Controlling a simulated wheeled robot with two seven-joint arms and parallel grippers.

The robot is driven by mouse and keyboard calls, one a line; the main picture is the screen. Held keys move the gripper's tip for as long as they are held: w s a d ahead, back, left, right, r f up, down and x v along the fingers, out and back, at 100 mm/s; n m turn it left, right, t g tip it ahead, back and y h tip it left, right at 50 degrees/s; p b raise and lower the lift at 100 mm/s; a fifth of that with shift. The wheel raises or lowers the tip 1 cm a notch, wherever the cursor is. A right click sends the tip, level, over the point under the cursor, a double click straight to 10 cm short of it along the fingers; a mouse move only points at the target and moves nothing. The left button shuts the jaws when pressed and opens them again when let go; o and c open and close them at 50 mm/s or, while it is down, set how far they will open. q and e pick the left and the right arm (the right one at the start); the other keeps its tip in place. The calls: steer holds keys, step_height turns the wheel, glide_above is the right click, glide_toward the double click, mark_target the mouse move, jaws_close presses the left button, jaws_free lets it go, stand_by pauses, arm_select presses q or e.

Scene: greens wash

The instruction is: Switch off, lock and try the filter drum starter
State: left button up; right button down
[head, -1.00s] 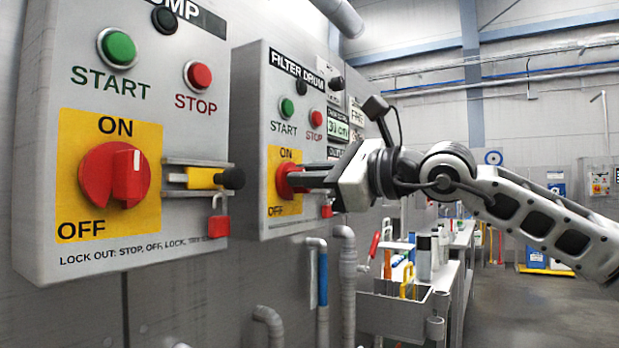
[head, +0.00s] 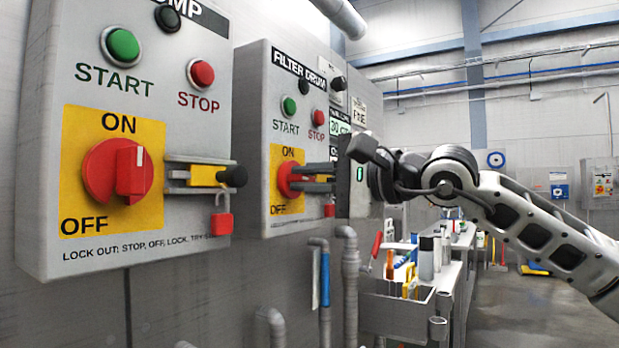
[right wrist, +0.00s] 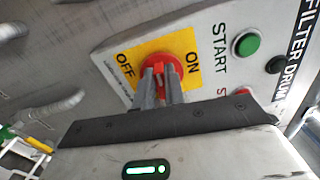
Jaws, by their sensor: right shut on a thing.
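The filter drum starter (head: 258,130) is a grey wall box with a green START button (head: 288,106), a red STOP button (head: 318,117) and a red rotary switch (head: 284,178) on a yellow ON/OFF plate (head: 286,209). My right gripper (head: 308,180) is shut on the switch handle. The right wrist view shows both fingers around the red handle (right wrist: 158,68), with OFF on the left and ON on the right. The handle's exact setting is hard to tell behind the fingers. A red padlock (head: 329,210) shows partly below my gripper. My left gripper is out of view.
The similar pump starter (head: 60,130) stands nearer on the left, with its red switch (head: 117,171), yellow hasp piece (head: 205,176) and red padlock (head: 222,223). Pipes (head: 350,280) run below the boxes. A grey tool bin (head: 395,310) stands on the bench side. Open floor lies right.

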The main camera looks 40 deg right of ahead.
steer(key=shift+n, duration=0.6)
steer(key=c, duration=1.5)
jaws_free()
